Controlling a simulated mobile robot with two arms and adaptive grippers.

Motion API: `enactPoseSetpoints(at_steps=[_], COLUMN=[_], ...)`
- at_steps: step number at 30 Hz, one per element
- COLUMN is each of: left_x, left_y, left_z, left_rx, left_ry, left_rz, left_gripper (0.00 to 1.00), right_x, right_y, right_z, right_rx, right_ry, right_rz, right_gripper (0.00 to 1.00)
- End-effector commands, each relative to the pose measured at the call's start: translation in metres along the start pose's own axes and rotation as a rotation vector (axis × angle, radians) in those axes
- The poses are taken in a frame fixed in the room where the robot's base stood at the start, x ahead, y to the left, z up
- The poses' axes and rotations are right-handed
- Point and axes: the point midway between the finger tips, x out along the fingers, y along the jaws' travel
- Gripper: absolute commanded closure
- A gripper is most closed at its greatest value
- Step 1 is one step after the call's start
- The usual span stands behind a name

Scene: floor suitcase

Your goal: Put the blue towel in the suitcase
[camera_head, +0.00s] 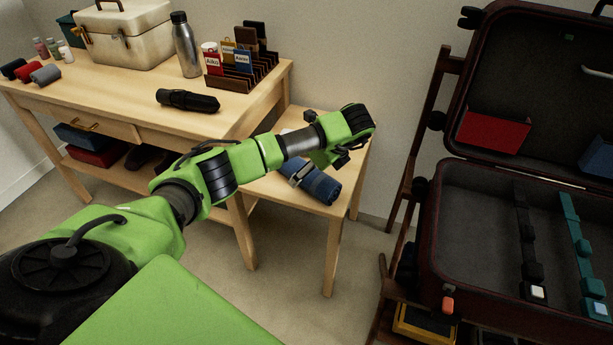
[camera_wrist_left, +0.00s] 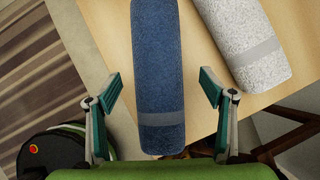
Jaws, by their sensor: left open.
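The blue towel (camera_head: 322,187) is rolled up with a grey band and lies on the low wooden side table (camera_head: 335,213). The wrist view shows the towel (camera_wrist_left: 160,70) lengthwise between the two fingers of my left gripper (camera_wrist_left: 162,90). That gripper is open, with a gap on both sides of the roll, and holds nothing. In the head view my left wrist hangs over the side table and hides part of the towel. The suitcase (camera_head: 465,215) stands open at the right, its lid raised. My right gripper is out of view.
A light grey rolled towel (camera_wrist_left: 245,45) lies close to the right of the blue one. A larger table (camera_head: 130,95) at the left holds a cream case (camera_head: 125,35), a steel bottle (camera_head: 186,45), a rack (camera_head: 240,70) and a black umbrella (camera_head: 187,100). Straps lie inside the suitcase.

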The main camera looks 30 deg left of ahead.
Motion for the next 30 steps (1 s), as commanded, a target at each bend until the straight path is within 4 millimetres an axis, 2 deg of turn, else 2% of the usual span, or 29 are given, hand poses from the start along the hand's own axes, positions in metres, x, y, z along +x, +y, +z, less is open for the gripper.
enactPoseSetpoints(at_steps=[1,4,13,18,20,21,27,30], left_x=[0.010,0.021,0.025,0.025,0.025,0.025,0.024,0.017], left_y=[0.001,0.001,0.000,0.000,0.000,0.000,0.000,-0.001], left_z=[-0.001,-0.001,-0.001,-0.001,-0.001,0.000,0.000,0.005], left_rx=[-0.001,-0.001,0.000,0.000,0.000,-0.001,-0.001,-0.002], left_ry=[0.000,0.001,0.001,0.001,0.001,0.000,0.000,-0.001], left_rz=[0.004,0.003,0.000,0.000,0.000,-0.001,-0.001,-0.001], left_gripper=[0.25,0.25,0.25,0.69,0.71,0.74,0.74,0.74], right_x=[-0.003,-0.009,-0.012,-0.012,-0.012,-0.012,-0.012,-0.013], right_y=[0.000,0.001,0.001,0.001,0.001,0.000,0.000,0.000], right_z=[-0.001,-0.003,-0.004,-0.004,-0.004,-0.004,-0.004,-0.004], right_rx=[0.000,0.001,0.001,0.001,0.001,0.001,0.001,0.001], right_ry=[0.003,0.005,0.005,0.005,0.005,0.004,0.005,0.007], right_rz=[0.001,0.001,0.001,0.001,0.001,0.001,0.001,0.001], right_gripper=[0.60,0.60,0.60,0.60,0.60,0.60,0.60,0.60])
